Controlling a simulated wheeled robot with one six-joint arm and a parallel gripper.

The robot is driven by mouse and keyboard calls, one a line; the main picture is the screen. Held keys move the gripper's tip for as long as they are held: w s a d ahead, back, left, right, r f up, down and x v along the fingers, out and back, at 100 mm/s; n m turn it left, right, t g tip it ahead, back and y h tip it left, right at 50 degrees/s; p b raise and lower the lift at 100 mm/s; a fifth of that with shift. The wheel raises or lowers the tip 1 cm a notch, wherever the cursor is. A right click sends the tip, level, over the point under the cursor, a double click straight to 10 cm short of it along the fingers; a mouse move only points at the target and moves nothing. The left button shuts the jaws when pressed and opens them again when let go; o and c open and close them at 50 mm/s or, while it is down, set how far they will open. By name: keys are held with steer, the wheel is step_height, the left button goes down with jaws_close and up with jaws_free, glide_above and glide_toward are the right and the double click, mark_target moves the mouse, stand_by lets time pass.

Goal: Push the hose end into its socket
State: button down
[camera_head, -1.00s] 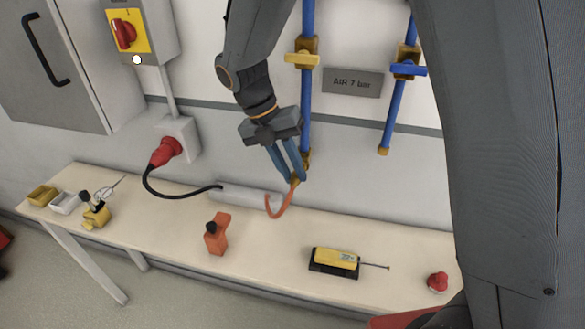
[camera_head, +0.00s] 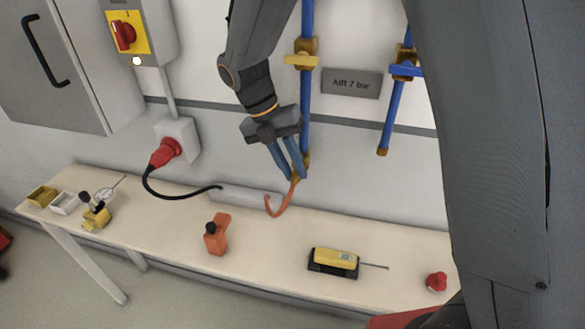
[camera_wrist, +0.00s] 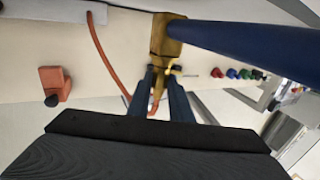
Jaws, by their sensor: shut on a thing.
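The orange hose (camera_head: 278,211) rises in a curve from the back of the bench to my gripper (camera_head: 298,178). My gripper is shut on its brass-coloured hose end (camera_wrist: 158,88), and the fingers mostly hide it in the head view. The brass socket (camera_head: 307,158) is at the lower end of the left blue pipe (camera_head: 305,110). In the wrist view the socket (camera_wrist: 167,38) shows just beyond the fingertips, close to the hose end. I cannot tell whether the two touch or how far the end is in.
The wall is close behind my gripper, with a yellow-handled valve (camera_head: 301,60) on the pipe above. A second blue pipe (camera_head: 393,115) hangs to the right.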

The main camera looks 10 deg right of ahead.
steer(key=shift+w, duration=0.1)
steer(key=c, duration=1.5)
jaws_free()
steer(key=shift+r, duration=0.1)
steer(key=b+v, duration=0.2)
steer(key=v, duration=0.5)
steer(key=shift+a+r, duration=0.1)
steer(key=shift+r, duration=0.2)
